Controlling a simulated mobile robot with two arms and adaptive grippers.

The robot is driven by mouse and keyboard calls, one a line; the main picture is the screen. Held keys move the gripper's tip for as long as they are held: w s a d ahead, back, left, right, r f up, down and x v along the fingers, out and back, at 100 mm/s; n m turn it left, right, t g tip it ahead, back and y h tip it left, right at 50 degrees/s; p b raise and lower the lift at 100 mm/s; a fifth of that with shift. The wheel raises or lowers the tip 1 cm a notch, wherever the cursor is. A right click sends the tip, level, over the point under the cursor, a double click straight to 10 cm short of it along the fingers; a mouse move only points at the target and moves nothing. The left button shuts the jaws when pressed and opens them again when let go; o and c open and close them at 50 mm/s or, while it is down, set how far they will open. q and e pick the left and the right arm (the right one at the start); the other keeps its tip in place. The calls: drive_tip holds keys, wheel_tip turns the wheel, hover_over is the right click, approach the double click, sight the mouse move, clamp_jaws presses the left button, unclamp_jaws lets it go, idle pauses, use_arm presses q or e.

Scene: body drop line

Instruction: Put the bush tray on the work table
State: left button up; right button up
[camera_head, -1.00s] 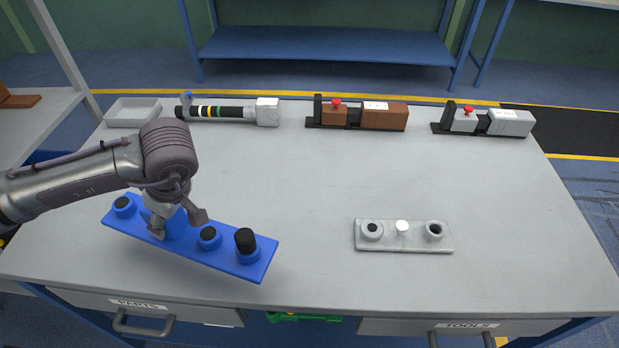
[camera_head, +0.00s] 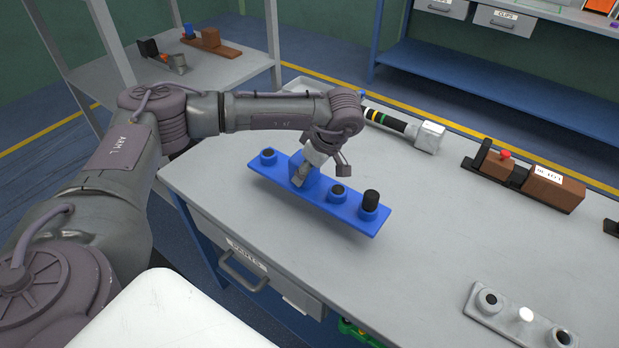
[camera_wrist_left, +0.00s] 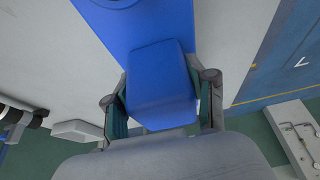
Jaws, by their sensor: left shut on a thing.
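The bush tray is a long blue plate (camera_head: 348,213) with round blue sockets holding dark bushes and a raised blue block. One black bush (camera_head: 371,199) at the right end stands taller than the others. My left gripper (camera_head: 320,174) is shut on the blue block, whose top shows between the fingers in the left wrist view (camera_wrist_left: 160,85). The tray is over the front left part of the grey work table (camera_head: 440,235). A shadow lies beside it; I cannot tell whether it touches the tabletop. My right gripper is not in view.
A grey tray with sockets (camera_head: 520,315) lies at the front right. A striped black cylinder tool (camera_head: 390,122) and a brown block fixture (camera_head: 525,178) stand along the back. A side shelf (camera_head: 205,72) holds parts. The table's middle is clear.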

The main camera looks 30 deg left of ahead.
sight(308, 180)
use_arm(q)
drive_tip(key=shift+w+a+f, duration=0.3)
drive_tip(key=shift+w+f, duration=0.15)
drive_tip(key=shift+w, duration=0.2)
wheel_tip(308, 180, down, 4)
drive_tip(key=shift+r+p, duration=0.15)
drive_tip(key=shift+p, duration=0.2)
drive_tip(key=shift+f, duration=0.25)
drive_tip(key=o, duration=1.3)
drive_tip(key=shift+o, duration=0.2)
